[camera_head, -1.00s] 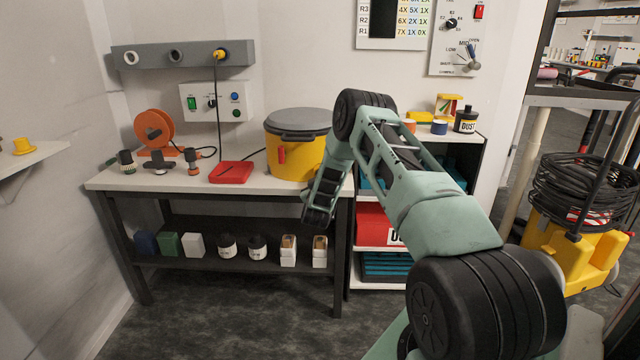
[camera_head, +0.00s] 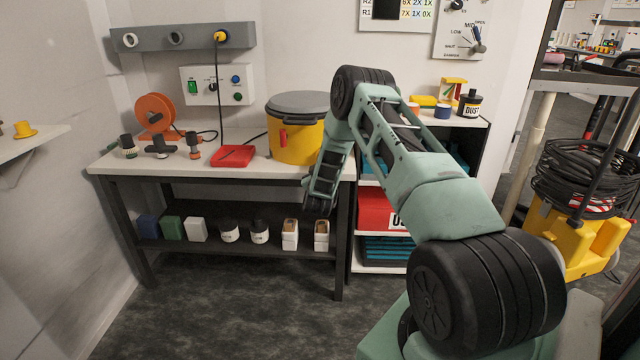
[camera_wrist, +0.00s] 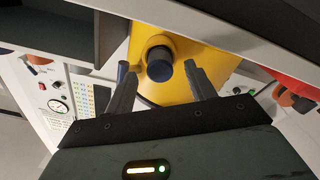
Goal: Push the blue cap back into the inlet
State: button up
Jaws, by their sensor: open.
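The dark blue cap (camera_wrist: 160,68) shows in the wrist view at the end of a short round yellow inlet (camera_wrist: 157,43). The inlet stands out from a yellow body. How deep the cap sits in the inlet I cannot tell. My gripper (camera_wrist: 157,72) is open, with one dark finger left of the cap and one right of it; gaps show between fingers and cap. In the head view a yellow drum (camera_head: 296,143) with a grey lid stands on the bench. My arm passes in front of its right side. The cap and my gripper's fingers are not discernible there.
The bench (camera_head: 225,172) holds a red tray (camera_head: 233,156), an orange reel (camera_head: 155,113) and several small fittings. A shelf unit with a red box (camera_head: 372,205) stands right of it. Yellow equipment with coiled black hose (camera_head: 578,180) is farther right. Open floor lies in front.

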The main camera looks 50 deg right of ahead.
jog(key=v, duration=1.4)
jog(key=shift+s+a, duration=0.1)
jog(key=shift+a, duration=0.05)
jog(key=w+a+r+n+y+p, duration=0.1)
jog(key=w+a+r+y, duration=0.15)
jog(key=a, duration=0.45)
jog(key=w+a+r+n+y+p, duration=0.1)
jog(key=w+a+r+y+p, duration=0.1)
jog(key=a+r+y, duration=0.3)
jog(key=w+a+r+n+y+p, duration=0.1)
jog(key=w+a+y, duration=0.1)
jog(key=a, duration=0.6)
jog(key=s+a+r+n+g+y+p, duration=0.1)
jog(key=s+a+r+y, duration=0.2)
jog(key=a, duration=0.5)
jog(key=s+a+r+n+g+y+p, duration=0.1)
jog(key=s+a+r+y, duration=0.2)
jog(key=a, duration=0.5)
jog(key=s+a+r+n+g+y+p, duration=0.1)
jog(key=s+a+r+n+g+p, duration=0.15)
jog(key=s+a, duration=0.5)
jog(key=s+r+n+g+h+p, duration=0.1)
jog(key=s+r+n+g, duration=0.1)
jog(key=s, duration=1)
jog(key=s+r+n+g+h+p, duration=0.1)
jog(key=s+r+g, duration=0.4)
jog(key=s, duration=0.7)
jog(key=shift+s+a+r+n+p, duration=0.25)
jog(key=shift+a+r+n+p, duration=0.25)
jog(key=shift+r, duration=0.3)
